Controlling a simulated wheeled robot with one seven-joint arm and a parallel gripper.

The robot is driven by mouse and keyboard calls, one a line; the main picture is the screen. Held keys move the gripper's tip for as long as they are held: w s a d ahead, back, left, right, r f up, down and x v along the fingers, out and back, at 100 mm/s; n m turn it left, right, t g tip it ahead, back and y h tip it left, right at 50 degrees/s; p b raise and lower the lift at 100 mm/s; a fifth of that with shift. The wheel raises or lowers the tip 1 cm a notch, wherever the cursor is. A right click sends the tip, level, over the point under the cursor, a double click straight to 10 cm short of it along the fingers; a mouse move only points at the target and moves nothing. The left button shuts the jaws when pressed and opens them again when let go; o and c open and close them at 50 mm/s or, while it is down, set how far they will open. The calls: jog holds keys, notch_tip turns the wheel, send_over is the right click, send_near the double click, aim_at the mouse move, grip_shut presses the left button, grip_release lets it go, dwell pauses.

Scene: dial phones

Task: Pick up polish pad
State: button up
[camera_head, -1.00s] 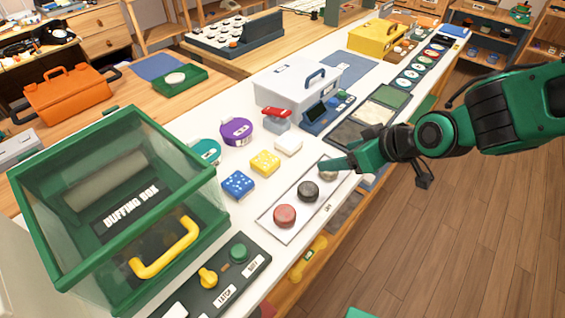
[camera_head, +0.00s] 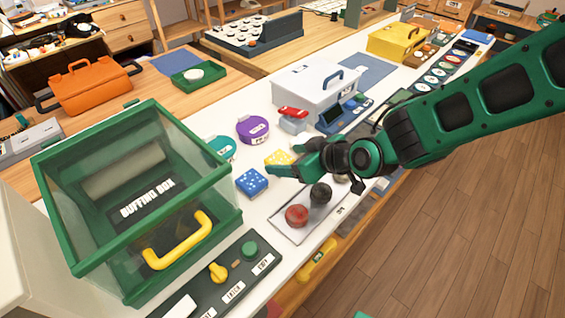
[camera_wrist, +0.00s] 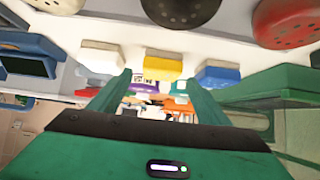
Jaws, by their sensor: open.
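I cannot tell for sure which item is the polish pad. A red disc (camera_head: 297,215) and a black disc (camera_head: 320,195) lie on a pale tray (camera_head: 290,237). A third, paler disc is mostly hidden behind my arm. Behind the tray stand a blue dotted block (camera_head: 252,182), a yellow block (camera_head: 276,158) and a white one, which shows in the wrist view (camera_wrist: 100,60). My gripper (camera_head: 282,161) is open and empty above the area between blocks and tray. In the wrist view, its fingers (camera_wrist: 157,86) point toward the yellow block (camera_wrist: 163,66).
The green buffing box (camera_head: 60,222) with a yellow handle stands at left, a switch panel (camera_head: 228,290) in front. Purple (camera_head: 253,130) and teal (camera_head: 222,148) round containers, a red-topped item (camera_head: 293,117) and a white case (camera_head: 300,93) stand behind the blocks.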

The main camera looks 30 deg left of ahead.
aim_at(280, 158)
jog(key=x, duration=0.4)
jog(key=shift+f, duration=0.1)
jog(key=c, duration=1.1)
jog(key=shift+c, duration=0.3)
